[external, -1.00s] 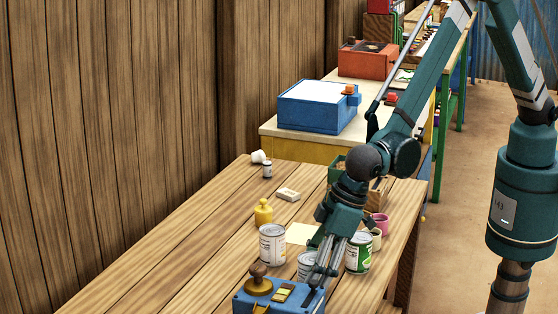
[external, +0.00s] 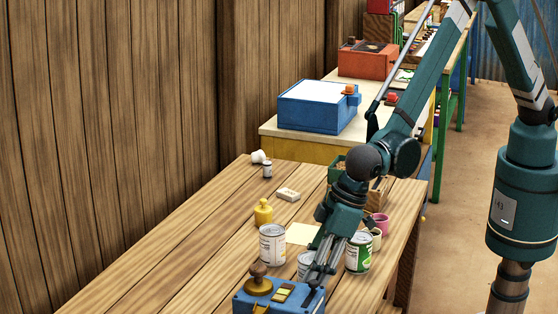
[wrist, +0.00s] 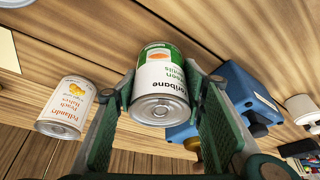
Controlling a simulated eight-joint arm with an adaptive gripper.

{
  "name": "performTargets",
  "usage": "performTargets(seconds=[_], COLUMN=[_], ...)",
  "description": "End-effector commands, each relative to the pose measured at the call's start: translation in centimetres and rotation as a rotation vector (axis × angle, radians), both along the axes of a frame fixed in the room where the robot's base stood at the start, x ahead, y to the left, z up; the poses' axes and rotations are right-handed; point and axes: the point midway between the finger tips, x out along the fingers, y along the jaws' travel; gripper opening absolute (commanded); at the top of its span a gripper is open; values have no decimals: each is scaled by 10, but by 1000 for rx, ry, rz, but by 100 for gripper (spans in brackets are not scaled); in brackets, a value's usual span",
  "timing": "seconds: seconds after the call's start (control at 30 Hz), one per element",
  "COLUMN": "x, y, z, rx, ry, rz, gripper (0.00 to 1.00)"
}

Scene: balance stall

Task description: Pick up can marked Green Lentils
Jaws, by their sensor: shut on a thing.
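My gripper (wrist: 172,108) is shut on a can (wrist: 158,85) with a white and green label; the letters I can read in the wrist view fit Green Lentils. The can shows upside down there, between the two finger pads. A Peach Halves can (wrist: 68,106) stands apart to the left in the wrist view. I take it for the pale can (external: 272,246) in the external view.
A blue scale (external: 290,300) is close in front. The table's left part is clear.

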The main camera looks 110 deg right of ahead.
Motion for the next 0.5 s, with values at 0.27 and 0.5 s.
performTargets(seconds=[0.27,0.5], x=[0,0], y=[0,0], z=[13,44], rx=[0,0], ry=[0,0], rz=[0,0], gripper=[23,23])
